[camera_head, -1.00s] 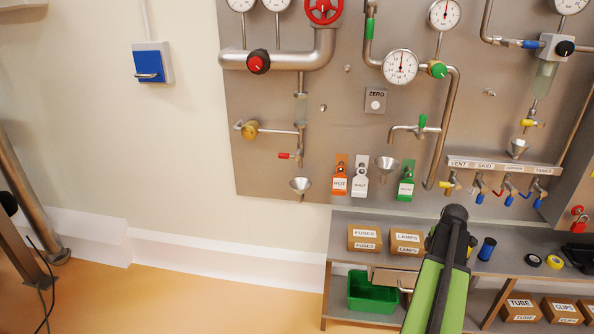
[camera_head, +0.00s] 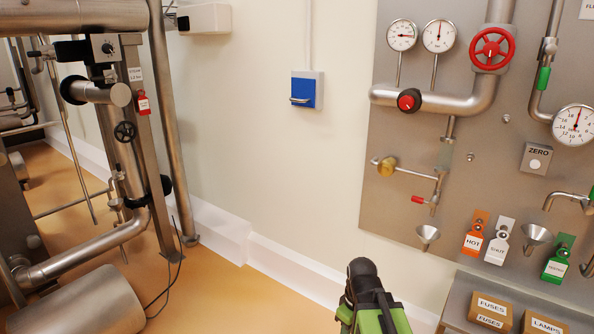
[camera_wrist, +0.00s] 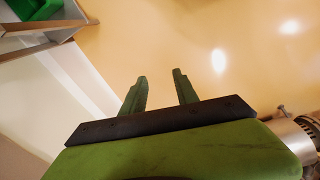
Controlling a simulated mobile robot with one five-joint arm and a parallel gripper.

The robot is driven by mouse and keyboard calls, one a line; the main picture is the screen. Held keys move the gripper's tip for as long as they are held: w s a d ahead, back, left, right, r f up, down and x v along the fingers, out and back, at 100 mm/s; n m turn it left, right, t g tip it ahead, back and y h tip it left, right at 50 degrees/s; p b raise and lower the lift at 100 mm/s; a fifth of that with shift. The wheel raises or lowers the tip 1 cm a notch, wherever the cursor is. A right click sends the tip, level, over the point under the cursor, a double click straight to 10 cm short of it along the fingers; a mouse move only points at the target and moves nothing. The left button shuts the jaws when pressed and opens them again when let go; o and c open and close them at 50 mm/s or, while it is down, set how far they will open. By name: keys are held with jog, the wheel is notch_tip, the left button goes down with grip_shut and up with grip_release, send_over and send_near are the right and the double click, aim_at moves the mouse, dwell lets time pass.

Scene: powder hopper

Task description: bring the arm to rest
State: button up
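My green and black arm rises from the bottom of the head view, right of the middle, in front of the floor and lower wall. The gripper's fingers cannot be made out there. In the wrist view my gripper (camera_wrist: 160,92) has two green fingers standing apart with a clear gap between them. Nothing is held; only orange floor shows beyond the fingertips.
The panel (camera_head: 400,172) with gauges and valves fills the right. Below it, a bench carries a FUSES box (camera_head: 490,311) and a LAMPS box (camera_head: 541,323). Large steel pipework (camera_head: 125,160) stands at the left. Open floor (camera_head: 222,290) lies between.

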notch_tip(320, 180, up, 23)
jog(key=s+m+p, duration=0.2)
jog(key=m+p, duration=0.6)
jog(key=p, duration=1.5)
jog(key=shift+d+g, duration=0.3)
jog(key=shift+s+r, duration=0.1)
